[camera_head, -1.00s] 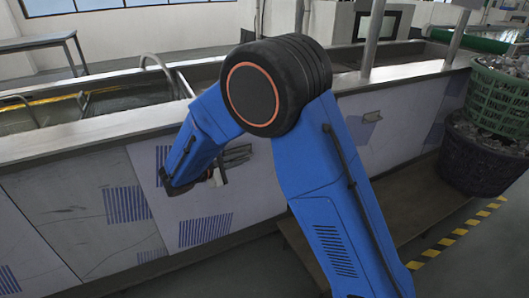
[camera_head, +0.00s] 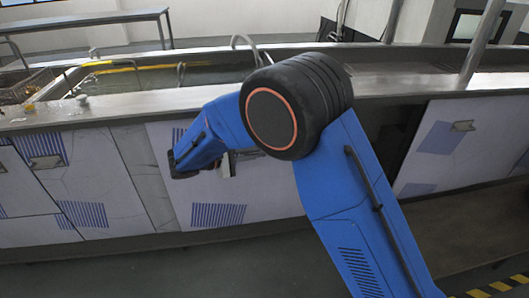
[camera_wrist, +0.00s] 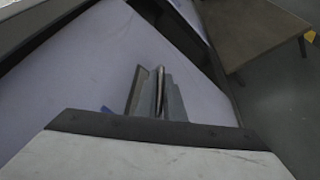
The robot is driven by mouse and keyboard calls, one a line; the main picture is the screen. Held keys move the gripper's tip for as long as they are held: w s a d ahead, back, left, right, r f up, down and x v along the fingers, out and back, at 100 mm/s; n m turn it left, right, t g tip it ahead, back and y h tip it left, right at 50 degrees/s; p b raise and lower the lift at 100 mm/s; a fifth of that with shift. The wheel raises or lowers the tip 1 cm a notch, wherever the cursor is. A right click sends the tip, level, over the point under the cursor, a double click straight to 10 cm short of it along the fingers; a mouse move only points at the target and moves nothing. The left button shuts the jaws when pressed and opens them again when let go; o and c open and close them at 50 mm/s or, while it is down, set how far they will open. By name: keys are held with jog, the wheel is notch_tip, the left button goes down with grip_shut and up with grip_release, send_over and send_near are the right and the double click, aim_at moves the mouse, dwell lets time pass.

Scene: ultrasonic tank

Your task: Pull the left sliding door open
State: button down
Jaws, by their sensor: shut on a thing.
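The left sliding door (camera_head: 265,190) is a pale panel with blue striped patches, behind my arm in the head view. It fills much of the wrist view (camera_wrist: 75,75). My gripper (camera_wrist: 158,92) is shut on the door's handle, a narrow metal piece (camera_wrist: 160,78) standing out from the panel. A dark opening (camera_head: 395,145) shows to the right of my arm, beside the right door (camera_head: 450,145).
The metal tank rim (camera_head: 130,110) runs above the doors. More pale cabinet panels (camera_head: 90,185) lie to the left. A brown low platform (camera_wrist: 250,30) stands at the right in the wrist view. Yellow-black floor tape (camera_head: 500,286) is at the lower right.

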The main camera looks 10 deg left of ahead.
jog(key=shift+a+f, duration=0.1)
jog(key=c, duration=2.2)
grip_release()
jog(key=shift+o, duration=0.2)
jog(key=shift+s, duration=0.1)
jog(key=v, duration=1.7)
jog(key=shift+a, duration=0.2)
jog(key=shift+s, duration=0.1)
